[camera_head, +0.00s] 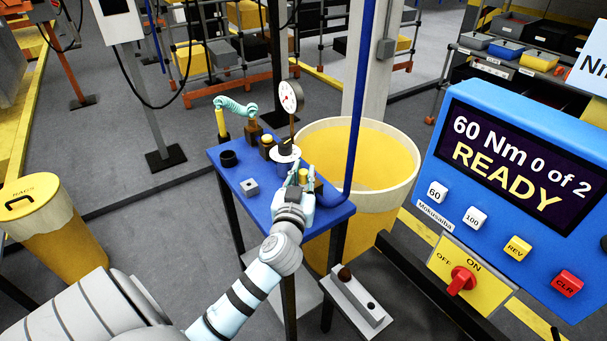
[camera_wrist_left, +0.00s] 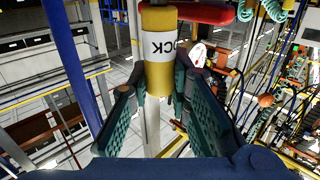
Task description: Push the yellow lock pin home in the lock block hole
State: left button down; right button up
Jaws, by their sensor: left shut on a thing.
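My left gripper (camera_head: 301,180) is over the right part of the blue table and is shut on the yellow lock pin (camera_head: 303,174). In the left wrist view the pin (camera_wrist_left: 158,48) has a white label with dark letters and sits between the teal fingers (camera_wrist_left: 161,95). A small grey block (camera_head: 251,187) with a dark hole lies on the table, left of the gripper. A long grey block (camera_head: 352,303) with a brown knob and a dark hole stands lower right. I cannot tell which is the lock block. My right gripper is not in view.
The blue table (camera_head: 270,212) also carries a dial gauge (camera_head: 290,97), a black ring (camera_head: 228,158) and a yellow tool with a teal coil (camera_head: 221,123). A large yellow bin (camera_head: 398,155) stands close behind on the right. A blue control panel (camera_head: 455,190) fills the right side.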

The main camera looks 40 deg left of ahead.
pick_arm(q)
jog(key=shift+f+b, duration=0.5)
jog(key=shift+f, duration=0.05)
jog(key=c, duration=1.4)
grip_release()
jog(key=v, duration=1.2)
jog(key=shift+f, duration=0.1)
